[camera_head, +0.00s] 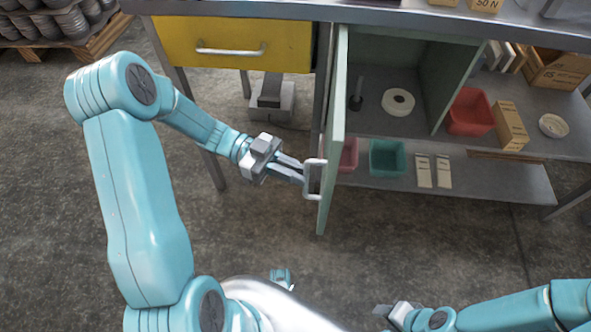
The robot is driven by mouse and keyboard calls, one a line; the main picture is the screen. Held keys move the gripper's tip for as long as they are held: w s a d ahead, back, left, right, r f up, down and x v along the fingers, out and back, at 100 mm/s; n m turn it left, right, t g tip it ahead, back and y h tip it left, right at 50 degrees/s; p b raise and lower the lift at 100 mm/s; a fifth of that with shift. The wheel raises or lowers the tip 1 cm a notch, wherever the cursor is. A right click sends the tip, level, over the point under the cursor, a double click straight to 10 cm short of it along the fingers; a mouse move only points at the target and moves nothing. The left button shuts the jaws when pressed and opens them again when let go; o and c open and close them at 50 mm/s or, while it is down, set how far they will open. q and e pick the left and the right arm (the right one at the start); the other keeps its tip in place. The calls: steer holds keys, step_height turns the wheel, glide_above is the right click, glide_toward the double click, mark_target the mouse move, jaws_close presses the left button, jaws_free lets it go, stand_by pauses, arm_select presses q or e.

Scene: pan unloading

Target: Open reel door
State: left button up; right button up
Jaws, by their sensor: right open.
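The green reel door (331,135) stands swung open toward me, seen nearly edge-on. Its pale bar handle (313,180) is on the left face. My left gripper (298,173) is at the handle, its fingers close together with the tips at the bar; they look shut on it. Behind the door is an open cabinet compartment with a white reel (398,102) lying on its floor. A dark upright peg (356,97) stands left of the reel. My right gripper (384,312) is open and empty at the bottom of the view, away from the cabinet.
A yellow drawer (235,43) is left of the cabinet, under the worktop. A red bin (470,112) and a carton (510,125) stand right of the compartment. A green bin (387,158) and a pink bin (348,155) are on the lower shelf.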

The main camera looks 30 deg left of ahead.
arm_select(q)
steer(key=o, duration=0.4)
steer(key=shift+w+a, duration=0.15)
steer(key=shift+w, duration=0.25)
steer(key=shift+s+r, duration=0.1)
steer(key=a, duration=0.5)
steer(key=s+a+p, duration=0.1)
steer(key=a, duration=0.4)
steer(key=a+p, duration=0.1)
steer(key=a, duration=0.5)
steer(key=shift+s+a, duration=0.1)
steer(key=shift+s, duration=0.3)
